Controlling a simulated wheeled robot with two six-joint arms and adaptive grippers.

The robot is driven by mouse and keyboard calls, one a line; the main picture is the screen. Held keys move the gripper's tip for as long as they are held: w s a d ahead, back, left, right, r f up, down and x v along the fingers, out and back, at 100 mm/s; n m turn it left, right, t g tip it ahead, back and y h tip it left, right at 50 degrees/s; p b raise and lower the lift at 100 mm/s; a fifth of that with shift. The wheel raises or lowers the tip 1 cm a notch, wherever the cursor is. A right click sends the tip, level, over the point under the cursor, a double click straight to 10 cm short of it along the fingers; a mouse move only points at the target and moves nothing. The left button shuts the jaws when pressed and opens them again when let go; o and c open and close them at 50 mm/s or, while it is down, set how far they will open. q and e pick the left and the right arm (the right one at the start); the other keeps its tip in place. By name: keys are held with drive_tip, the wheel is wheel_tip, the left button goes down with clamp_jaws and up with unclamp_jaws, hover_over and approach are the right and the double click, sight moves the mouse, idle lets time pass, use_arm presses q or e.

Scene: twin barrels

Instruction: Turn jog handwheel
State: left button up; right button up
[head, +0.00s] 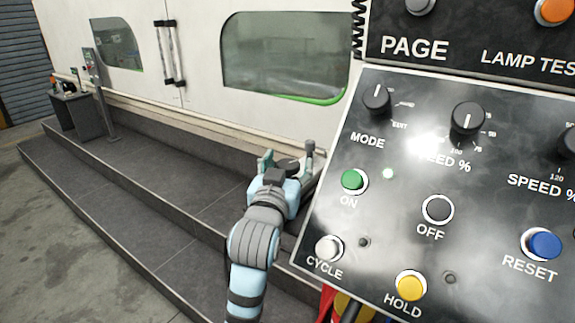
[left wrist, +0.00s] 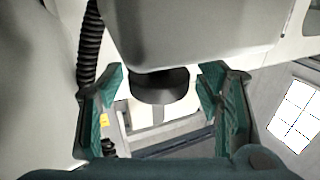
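My left gripper (head: 286,168) reaches up beside the left edge of the control panel. Its teal fingers are apart in the left wrist view (left wrist: 161,88). A dark round knob-like part (left wrist: 160,86), which looks like the jog handwheel, lies between and beyond them, under a pale grey housing. I see gaps on both sides, so the fingers do not appear to touch it. In the head view a dark disc (head: 288,163) shows between the fingers, with a grey upright piece (head: 309,149) at its right. Its lower part is hidden by the gripper. My right gripper is out of view.
The tilted control panel (head: 400,180) with knobs and coloured buttons fills the right side. A white machine (head: 200,50) with windows stands behind. Dark steps (head: 150,190) run along it at the left. A black coiled cable (left wrist: 90,45) hangs near the left finger.

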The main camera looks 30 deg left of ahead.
sight(287, 163)
use_arm(q)
wheel_tip(287, 163, up, 10)
drive_tip(key=shift+r, duration=0.1)
idle(0.4)
drive_tip(key=shift+a, duration=0.1)
